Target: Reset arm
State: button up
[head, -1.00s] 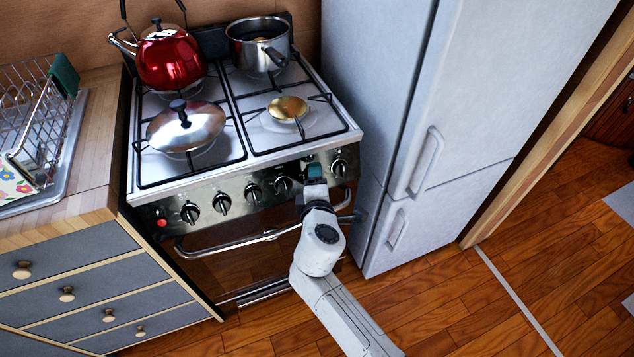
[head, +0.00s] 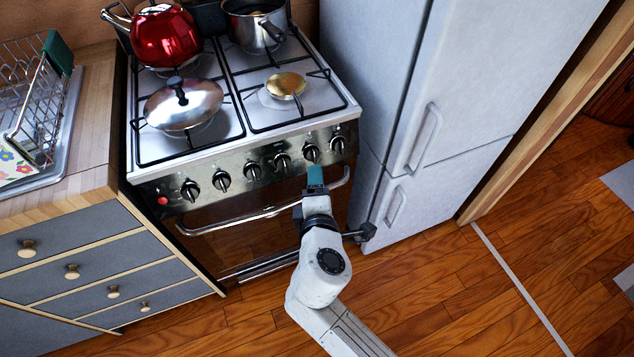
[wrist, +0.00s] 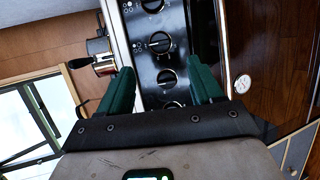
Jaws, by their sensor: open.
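My gripper (head: 316,177) is in front of the stove's knob panel in the head view, above the oven door handle. In the wrist view its two green fingers (wrist: 163,88) are spread apart with nothing between them. The black stove knobs (wrist: 160,42) show beyond the gap between the fingers. My gripper looks apart from the knobs, though the exact distance is hard to tell.
The stove (head: 245,140) carries a red kettle (head: 166,40), a steel pot (head: 248,30) and a domed lid (head: 183,108). The fridge (head: 400,80) stands to the right. Drawers (head: 60,250) are at left. The wooden floor (head: 440,290) is clear at right.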

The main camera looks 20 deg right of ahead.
dwell(0.4)
jog(key=s+d+f+m+g+y+p, duration=0.1)
jog(key=s+d+f+m+g, duration=0.45)
jog(key=s, duration=0.45)
jog(key=s+d+f+m+g+y+p, duration=0.15)
jog(key=s+d+m+g, duration=0.25)
jog(key=s+d+m, duration=0.4)
jog(key=s+a+m+g+y, duration=0.1)
jog(key=s+m+g+y, duration=0.1)
jog(key=s, duration=0.8)
jog(key=shift+s+a+f+g, duration=0.15)
jog(key=shift+s+a+g, duration=0.2)
jog(key=shift+g, duration=0.1)
